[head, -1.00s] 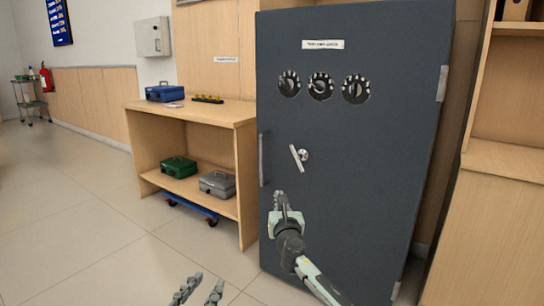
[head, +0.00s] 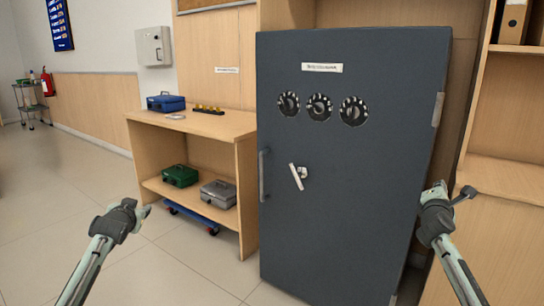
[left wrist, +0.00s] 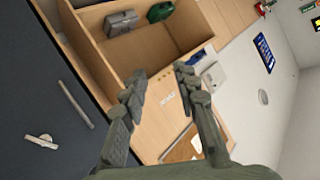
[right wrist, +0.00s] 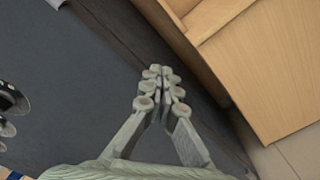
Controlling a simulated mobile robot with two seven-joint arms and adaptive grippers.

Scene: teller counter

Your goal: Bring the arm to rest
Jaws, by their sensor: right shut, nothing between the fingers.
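My left gripper (head: 130,211) is raised at the left of the head view, in front of the wooden counter and apart from it. In the left wrist view its fingers (left wrist: 158,82) are spread with nothing between them. My right gripper (head: 450,193) is raised at the right, in front of the right edge of the dark safe (head: 340,240). In the right wrist view its fingertips (right wrist: 161,77) are together and hold nothing. The safe door looks closed, with its light lever handle (head: 297,177) tilted and three black dials (head: 319,107) above.
The wooden counter (head: 215,125) bears a blue cash box (head: 166,102). Its shelf holds a green box (head: 180,175) and a grey box (head: 218,194). A blue dolly (head: 190,216) sits under it. Wooden shelving (head: 510,175) stands close on the right. The floor in front is clear.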

